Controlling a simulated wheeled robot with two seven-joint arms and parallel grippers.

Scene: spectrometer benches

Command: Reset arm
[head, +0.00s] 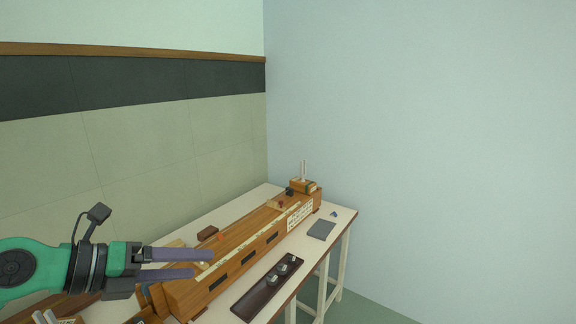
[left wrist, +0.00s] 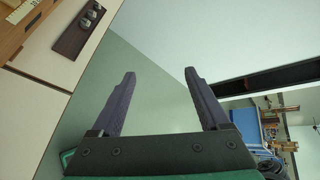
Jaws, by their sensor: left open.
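My left gripper (head: 208,264) comes in from the left in the head view, on a green arm. Its two purple fingers are apart with nothing between them. In the head view it shows over the near left end of a long wooden bench instrument (head: 240,255). In the left wrist view the open fingers (left wrist: 160,78) frame only floor and wall. My right gripper is in neither view.
A white table (head: 318,246) carries the wooden instrument. A dark tray (head: 250,300) with several small round pieces lies along its front, and a grey flat pad (head: 321,230) lies at the right end. Open floor and a plain wall are to the right.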

